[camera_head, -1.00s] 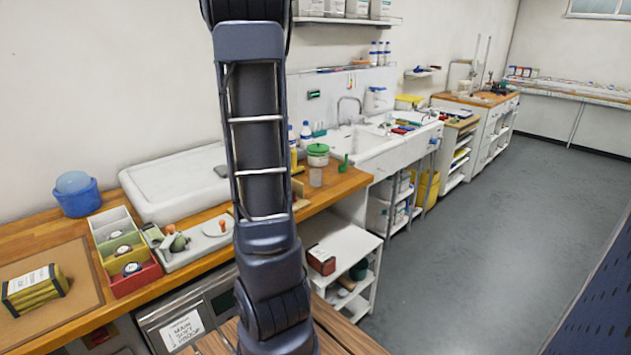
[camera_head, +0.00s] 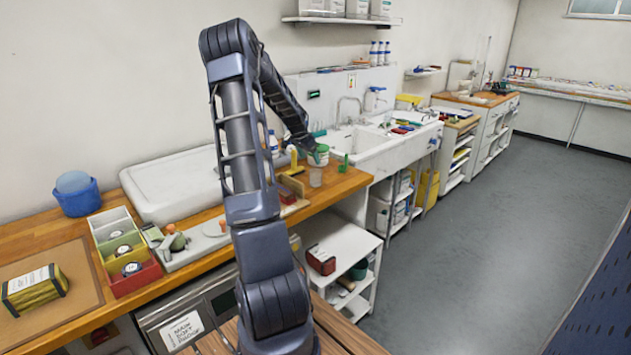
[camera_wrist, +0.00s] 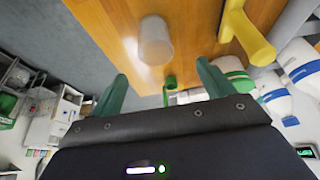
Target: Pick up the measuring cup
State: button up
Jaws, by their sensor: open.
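The measuring cup (camera_head: 315,177), a small translucent tumbler shape, stands upright on the wooden counter near its right end. In the wrist view, the cup (camera_wrist: 155,42) appears beyond the fingertips, roughly between their lines and clear of both. My gripper (camera_wrist: 163,77) has two green fingers spread apart with nothing between them. In the head view, my gripper (camera_head: 312,149) is at the end of the outstretched arm, just above and behind the cup. Its fingers are small and hard to make out there.
A yellow object (camera_wrist: 246,38) stands near the cup. A green-lidded tub (camera_head: 323,156) is behind it, and a small green item (camera_head: 343,164) is to its right. White bottles (camera_wrist: 273,92) are close by. The sink (camera_head: 365,143) lies beyond the counter's right end.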

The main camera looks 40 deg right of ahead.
send_over(316, 178)
jog(key=w, duration=0.3)
jog(key=x, duration=0.2)
jog(key=a+x, duration=0.1)
jog(key=x, duration=0.2)
jog(key=shift+f, duration=0.3)
jog(key=shift+s+x, duration=0.2)
jog(key=shift+x, duration=1.1)
jog(key=shift+s+x, duration=0.15)
jog(key=shift+x, duration=1.15)
jog(key=shift+a, duration=0.1)
jog(key=c, duration=1.1)
